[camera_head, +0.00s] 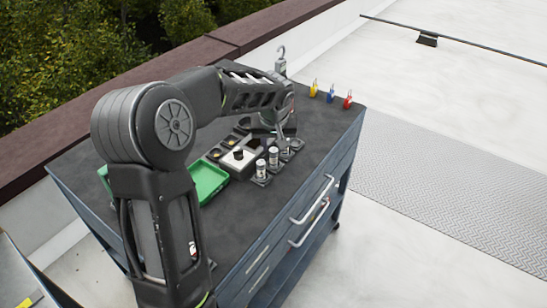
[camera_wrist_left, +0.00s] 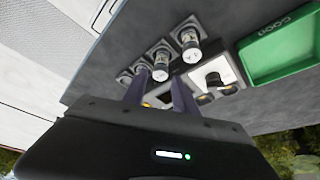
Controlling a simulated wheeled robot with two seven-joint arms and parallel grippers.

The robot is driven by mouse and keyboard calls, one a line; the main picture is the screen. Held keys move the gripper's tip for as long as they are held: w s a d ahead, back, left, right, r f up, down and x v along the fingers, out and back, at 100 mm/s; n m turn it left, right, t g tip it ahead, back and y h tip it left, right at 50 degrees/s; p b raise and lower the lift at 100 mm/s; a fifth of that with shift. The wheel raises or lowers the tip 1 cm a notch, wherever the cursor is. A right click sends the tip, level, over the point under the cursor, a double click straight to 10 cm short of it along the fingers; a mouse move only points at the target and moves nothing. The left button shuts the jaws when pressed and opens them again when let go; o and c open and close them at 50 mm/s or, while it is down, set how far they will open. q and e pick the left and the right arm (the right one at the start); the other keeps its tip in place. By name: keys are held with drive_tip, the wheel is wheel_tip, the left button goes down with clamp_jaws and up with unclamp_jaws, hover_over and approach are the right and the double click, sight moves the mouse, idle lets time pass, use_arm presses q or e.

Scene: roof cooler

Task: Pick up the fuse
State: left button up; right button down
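Two white-and-dark cylindrical fuses (camera_head: 261,168) (camera_head: 273,156) stand upright in a row of small dark holders on the cart top. In the left wrist view the same kind of fuse shows twice, one nearer the fingers (camera_wrist_left: 161,62) and one farther along (camera_wrist_left: 188,38). My left gripper (camera_head: 284,132) is low over the far end of this row. In the wrist view its two dark fingers (camera_wrist_left: 158,94) stand apart, with no fuse clearly between them. The holders right by the fingertips are partly hidden. My right gripper is out of view.
A white tester block (camera_head: 238,158) with a black knob sits beside the fuses. A green tray (camera_head: 209,180) marked GOOD lies left of it. Yellow, blue and red padlocks (camera_head: 331,93) stand at the cart's far right corner. A hooked device (camera_head: 281,62) stands at the back edge.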

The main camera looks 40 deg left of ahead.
sight(274, 150)
use_arm(q)
drive_tip(key=shift+f, duration=0.15)
drive_tip(key=p+x, duration=0.1)
drive_tip(key=x, duration=0.3)
drive_tip(key=shift+w+a+f+p, duration=0.1)
drive_tip(key=shift+a+p, duration=0.05)
drive_tip(key=shift+p, duration=0.25)
drive_tip(key=shift+w+f, duration=0.15)
drive_tip(key=shift+f, duration=0.25)
drive_tip(key=shift+c, duration=0.4)
clamp_jaws()
